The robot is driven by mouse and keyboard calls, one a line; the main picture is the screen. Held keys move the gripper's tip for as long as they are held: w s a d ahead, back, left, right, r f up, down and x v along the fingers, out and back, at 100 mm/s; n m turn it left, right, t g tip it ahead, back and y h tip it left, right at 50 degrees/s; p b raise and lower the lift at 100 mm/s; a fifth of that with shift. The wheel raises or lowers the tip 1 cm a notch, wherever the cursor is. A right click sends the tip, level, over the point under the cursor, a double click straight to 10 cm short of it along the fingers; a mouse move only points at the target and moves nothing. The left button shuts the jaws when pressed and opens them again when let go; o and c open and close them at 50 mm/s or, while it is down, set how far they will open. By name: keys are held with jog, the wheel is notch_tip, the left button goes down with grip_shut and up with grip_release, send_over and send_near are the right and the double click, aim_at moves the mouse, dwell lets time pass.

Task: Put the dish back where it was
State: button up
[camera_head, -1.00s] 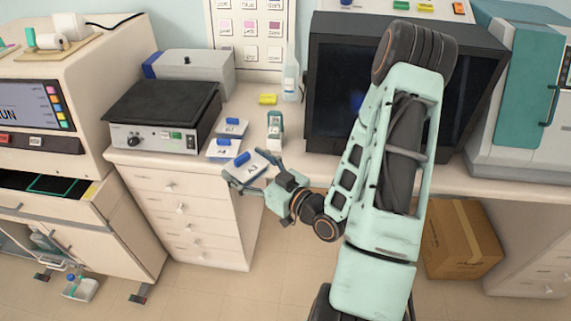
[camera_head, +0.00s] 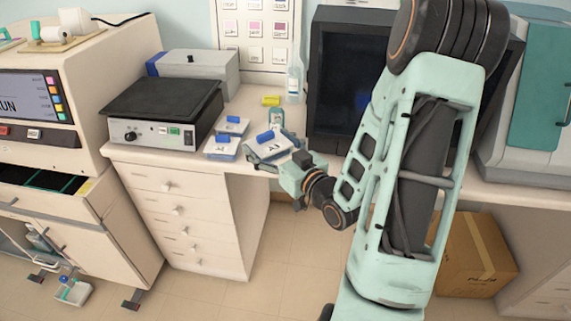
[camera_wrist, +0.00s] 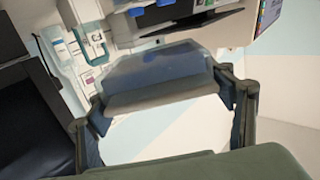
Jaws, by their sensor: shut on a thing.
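The dish (camera_head: 270,151), a white, labelled box with a blue knob on its lid, is held by my gripper (camera_head: 264,154) near the counter's front edge. It looks slightly tilted, and I cannot tell whether it clears the counter. In the wrist view the dish (camera_wrist: 160,128) fills the space between the two fingers of my gripper (camera_wrist: 165,112); its knob is hidden there. Two similar blue-knobbed dishes stand on the counter just to its left, one behind (camera_head: 232,129) and one in front (camera_head: 222,153).
A white-and-teal holder (camera_head: 276,117) stands just behind the held dish. A yellow block (camera_head: 271,100) and a clear bottle (camera_head: 294,82) are farther back. A hot plate (camera_head: 160,108) is to the left, a dark-fronted cabinet (camera_head: 345,75) to the right.

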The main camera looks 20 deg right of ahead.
aim_at(279, 139)
jog(key=shift+w+d+f+b, duration=0.2)
jog(key=shift+d+f+b, duration=0.1)
jog(key=shift+b, duration=0.15)
jog(key=w+d, duration=0.1)
jog(key=w+d+f, duration=0.2)
jog(key=shift+w+d, duration=0.15)
jog(key=shift+d, duration=0.25)
jog(key=d+f+b, duration=0.1)
jog(key=w+d+f+b, duration=0.1)
jog(key=f, duration=0.1)
jog(key=w+d+f+b, duration=0.1)
jog(key=shift+w+f, duration=0.25)
jog(key=shift+f, duration=0.15)
jog(key=shift+w+f, duration=0.1)
jog(key=shift+f, duration=0.2)
jog(key=shift+w+d+f+b, duration=0.1)
jog(key=shift+f+b, duration=0.5)
jog(key=shift+f, duration=0.2)
jog(key=shift+w+d+f+b, duration=0.1)
jog(key=shift+f+b, duration=0.45)
jog(key=shift+f, duration=0.2)
jog(key=shift+s+f, duration=0.1)
jog(key=shift+f, duration=0.15)
jog(key=o, duration=1.2)
jog(key=shift+c, duration=0.2)
